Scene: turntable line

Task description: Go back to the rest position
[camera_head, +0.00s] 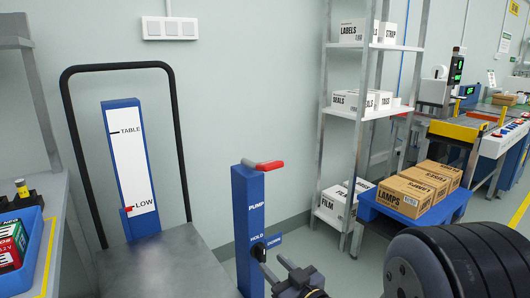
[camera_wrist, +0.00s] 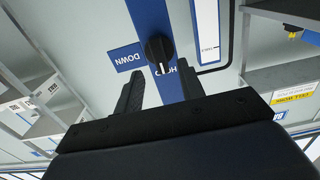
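My gripper (camera_head: 275,263) is at the lower middle of the head view, just in front of a blue post marked PUMP, HOLD and DOWN (camera_head: 249,222). In the wrist view my gripper (camera_wrist: 160,82) has its two dark fingers apart, with nothing held. A black knob (camera_wrist: 158,47) lies beyond the fingertips, on the post between HOLD and DOWN. The knob also shows in the head view (camera_head: 258,252). I cannot tell whether a finger touches it. My dark arm covers the lower right of the head view.
A grey lift platform (camera_head: 165,268) stands left of the post; its red pointer (camera_head: 127,209) is at LOW. A red lever (camera_head: 268,165) tops the post. A shelf rack (camera_head: 366,113) and a blue stand with brown cartons (camera_head: 402,197) are to the right. A blue bin (camera_head: 30,250) sits at left.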

